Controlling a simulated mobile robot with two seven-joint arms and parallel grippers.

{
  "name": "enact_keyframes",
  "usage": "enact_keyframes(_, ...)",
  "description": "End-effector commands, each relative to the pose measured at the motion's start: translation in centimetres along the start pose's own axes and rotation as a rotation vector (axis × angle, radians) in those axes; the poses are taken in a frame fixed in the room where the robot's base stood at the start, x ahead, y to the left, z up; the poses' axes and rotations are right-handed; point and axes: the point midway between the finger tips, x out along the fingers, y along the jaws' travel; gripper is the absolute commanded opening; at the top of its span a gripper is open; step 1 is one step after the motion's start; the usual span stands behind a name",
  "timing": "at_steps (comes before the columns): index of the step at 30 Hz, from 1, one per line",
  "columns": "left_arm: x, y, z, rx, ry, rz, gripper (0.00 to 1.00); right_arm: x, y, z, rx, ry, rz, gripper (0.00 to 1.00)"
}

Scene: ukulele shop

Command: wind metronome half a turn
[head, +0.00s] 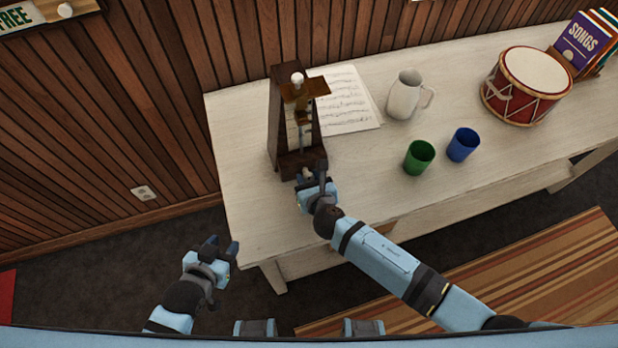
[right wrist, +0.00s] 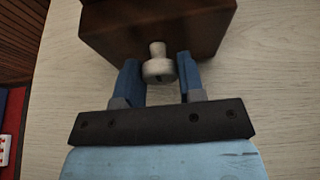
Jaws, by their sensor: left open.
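The metronome (head: 285,110) is a tall dark-brown wooden case standing upright at the left end of the pale table. A pale winding key (right wrist: 158,67) sticks out of its front near the base; it also shows small in the head view (head: 305,172). My right gripper (head: 316,180) is at the front of the case. My left gripper (head: 221,247) is open and empty, off the table's left front side.
Sheet music (head: 348,104) lies right of the metronome. A white pitcher (head: 404,95), green cup (head: 419,157), blue cup (head: 463,145) and red drum (head: 526,88) stand further right. The panelled wall (head: 165,90) is close behind. The table front (head: 250,215) is clear.

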Motion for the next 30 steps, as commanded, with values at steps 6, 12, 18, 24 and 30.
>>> enact_keyframes(6,-0.03,0.12,-0.05,0.000,0.000,0.002,0.43,-0.02,-0.02,0.00,0.014,0.000,0.006,0.12)
enact_keyframes(12,-0.12,0.12,-0.20,0.000,0.001,0.002,0.43,-0.03,-0.06,0.02,0.088,0.001,0.037,0.12)
enact_keyframes(18,-0.10,0.10,-0.18,0.001,0.002,0.002,0.43,0.00,-0.10,-0.05,0.218,0.000,0.091,0.12)
enact_keyframes(24,0.14,0.07,0.19,0.000,0.001,0.001,0.43,0.04,-0.18,-0.14,0.357,-0.001,0.149,0.12)
enact_keyframes(30,0.43,0.09,0.69,-0.001,-0.002,0.002,0.43,0.05,-0.18,-0.20,0.471,0.000,0.195,0.12)
